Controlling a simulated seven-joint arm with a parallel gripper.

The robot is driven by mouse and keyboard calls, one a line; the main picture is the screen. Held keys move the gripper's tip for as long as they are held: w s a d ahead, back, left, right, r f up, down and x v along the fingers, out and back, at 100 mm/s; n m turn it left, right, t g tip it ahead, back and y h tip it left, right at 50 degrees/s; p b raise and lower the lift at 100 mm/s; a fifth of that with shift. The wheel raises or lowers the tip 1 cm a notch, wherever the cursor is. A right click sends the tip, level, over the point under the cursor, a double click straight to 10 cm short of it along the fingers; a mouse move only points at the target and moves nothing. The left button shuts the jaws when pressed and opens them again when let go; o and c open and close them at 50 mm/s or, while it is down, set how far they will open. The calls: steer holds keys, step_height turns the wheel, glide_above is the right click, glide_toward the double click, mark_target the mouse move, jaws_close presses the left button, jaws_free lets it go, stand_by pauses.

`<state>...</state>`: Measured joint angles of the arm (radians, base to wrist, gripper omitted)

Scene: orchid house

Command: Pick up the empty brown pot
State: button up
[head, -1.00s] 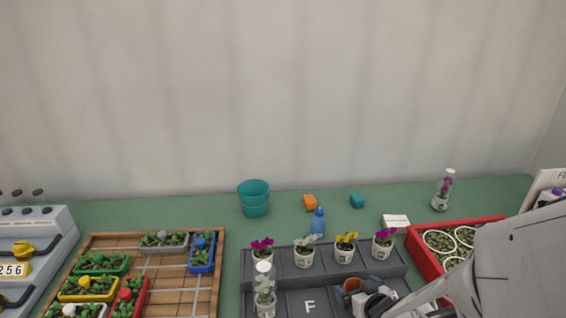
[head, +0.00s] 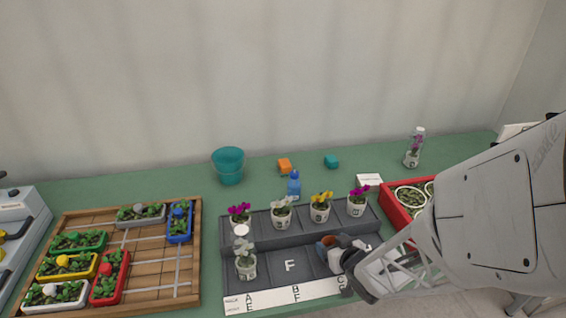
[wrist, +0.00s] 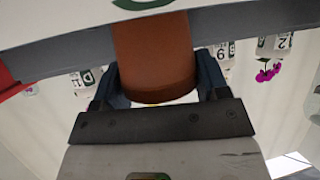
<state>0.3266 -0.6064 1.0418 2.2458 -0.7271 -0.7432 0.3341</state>
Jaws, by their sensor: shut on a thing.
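The brown pot (wrist: 155,60) is between the two fingers of my gripper (wrist: 157,82) in the wrist view, which are shut on its sides. Its smooth brown wall shows there, but its inside does not. In the head view, my gripper (head: 332,246) is low over the right part of the grey tray (head: 262,287), right of the letter F. Only a small brown patch of the pot (head: 323,243) shows there, the rest hidden by the gripper. I cannot tell whether the pot touches the tray.
Several small potted orchids (head: 282,214) stand along the tray's back step. A bottle-covered plant (head: 245,260) stands at its left. A blue bottle (head: 294,186) and teal bucket (head: 229,166) are behind. A red tray (head: 394,215) is right, a wooden board (head: 145,262) left.

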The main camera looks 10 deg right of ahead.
steer(key=shift+c, duration=0.4)
step_height(320, 180, up, 10)
stand_by(0.6)
steer(key=shift+w, duration=0.1)
stand_by(0.5)
